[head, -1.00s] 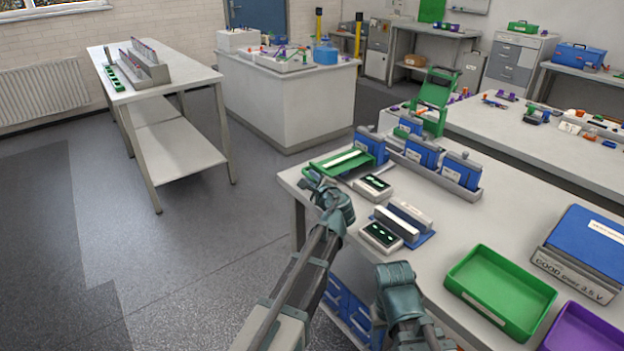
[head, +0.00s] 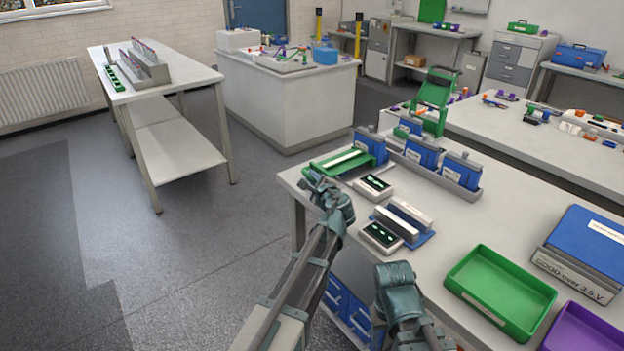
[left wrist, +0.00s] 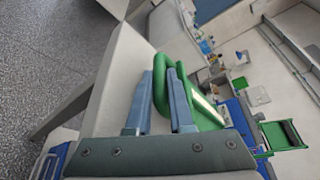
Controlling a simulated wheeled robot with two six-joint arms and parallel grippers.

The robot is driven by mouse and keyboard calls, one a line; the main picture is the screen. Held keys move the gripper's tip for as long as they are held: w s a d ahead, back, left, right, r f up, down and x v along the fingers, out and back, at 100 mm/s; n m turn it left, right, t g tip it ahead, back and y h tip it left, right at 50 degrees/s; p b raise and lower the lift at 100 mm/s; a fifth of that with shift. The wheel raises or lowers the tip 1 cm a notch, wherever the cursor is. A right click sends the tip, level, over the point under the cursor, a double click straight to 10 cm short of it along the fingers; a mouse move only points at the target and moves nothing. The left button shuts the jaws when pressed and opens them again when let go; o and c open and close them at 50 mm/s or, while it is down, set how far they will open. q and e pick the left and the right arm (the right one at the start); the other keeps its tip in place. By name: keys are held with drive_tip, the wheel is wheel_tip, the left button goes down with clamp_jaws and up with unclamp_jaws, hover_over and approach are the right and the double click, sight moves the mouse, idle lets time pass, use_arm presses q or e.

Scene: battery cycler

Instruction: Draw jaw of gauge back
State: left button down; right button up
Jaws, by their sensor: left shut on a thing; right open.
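A green device with a white strip (head: 342,160) lies at the far left corner of the near bench. I take it for the gauge, though I cannot tell its jaw apart from its body. My left gripper (head: 312,180) is at its left end. In the left wrist view, a green loop (left wrist: 163,66) on the device stands between the fingers of my left gripper (left wrist: 163,75), which is shut on it. My right gripper (head: 392,272) is open and empty at the bench's front edge; its fingertips are hard to make out.
Two small displays (head: 373,186) (head: 380,236) and a blue base with grey blocks (head: 405,222) stand close to my left arm. A rack with blue cells (head: 461,170) is behind. A green tray (head: 500,292) lies to the right. Open floor is on the left.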

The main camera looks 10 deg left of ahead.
sight(303, 194)
idle(0.3)
use_arm(q)
drive_tip(key=s+a, duration=0.2)
drive_tip(key=s, duration=0.1)
drive_tip(key=shift+a, duration=0.1)
drive_tip(key=shift+f, duration=0.1)
drive_tip(key=c, duration=0.8)
unclamp_jaws()
drive_tip(key=p+v, duration=0.3)
drive_tip(key=v, duration=1)
drive_tip(key=shift+s+d, duration=0.25)
